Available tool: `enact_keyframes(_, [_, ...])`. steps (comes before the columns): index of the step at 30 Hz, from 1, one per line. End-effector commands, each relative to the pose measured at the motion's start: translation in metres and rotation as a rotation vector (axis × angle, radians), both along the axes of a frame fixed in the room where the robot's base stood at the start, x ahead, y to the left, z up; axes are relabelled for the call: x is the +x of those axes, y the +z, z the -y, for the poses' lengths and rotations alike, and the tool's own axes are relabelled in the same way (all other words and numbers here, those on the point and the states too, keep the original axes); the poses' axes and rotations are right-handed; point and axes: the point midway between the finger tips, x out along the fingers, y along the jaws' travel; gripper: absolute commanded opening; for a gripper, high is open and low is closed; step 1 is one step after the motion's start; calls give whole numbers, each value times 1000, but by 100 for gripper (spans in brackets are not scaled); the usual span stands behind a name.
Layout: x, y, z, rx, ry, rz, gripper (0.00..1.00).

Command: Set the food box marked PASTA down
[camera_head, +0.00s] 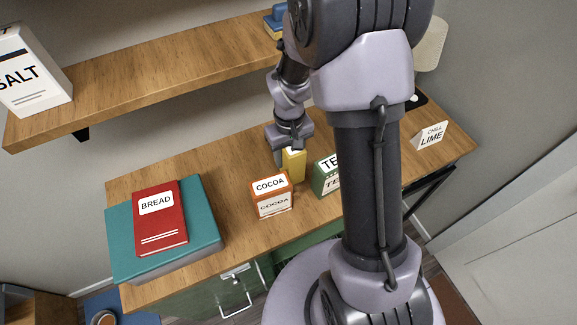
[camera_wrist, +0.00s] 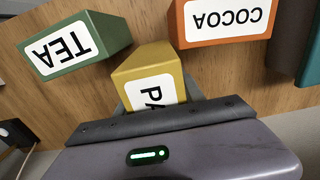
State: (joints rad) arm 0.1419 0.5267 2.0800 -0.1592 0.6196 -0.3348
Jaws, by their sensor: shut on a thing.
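The yellow food box (camera_head: 294,166) is in my gripper (camera_head: 289,145), behind and between the COCOA box and the TEA box in the head view. In the wrist view the yellow box (camera_wrist: 148,62) shows a white label reading "PA", the rest hidden by my gripper (camera_wrist: 160,108). My gripper is shut on this box. The box looks upright over the wooden desk top (camera_head: 215,185); I cannot tell whether its base touches the wood.
The orange COCOA box (camera_head: 272,205) and green TEA box (camera_head: 319,183) stand close in front of the yellow box. A red BREAD book (camera_head: 160,232) lies on a teal book (camera_head: 120,240) at left. A LIME card (camera_head: 431,137) stands at right. A shelf (camera_head: 140,80) with a SALT box (camera_head: 35,95) hangs above.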

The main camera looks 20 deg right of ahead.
Motion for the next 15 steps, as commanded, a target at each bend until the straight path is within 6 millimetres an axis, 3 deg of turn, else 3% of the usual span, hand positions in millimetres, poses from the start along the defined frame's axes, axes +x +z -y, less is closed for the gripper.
enact_keyframes(9, [2,-54,0,1,-1,0,0])
enact_keyframes(15, [3,-50,0,0,-1,0,0])
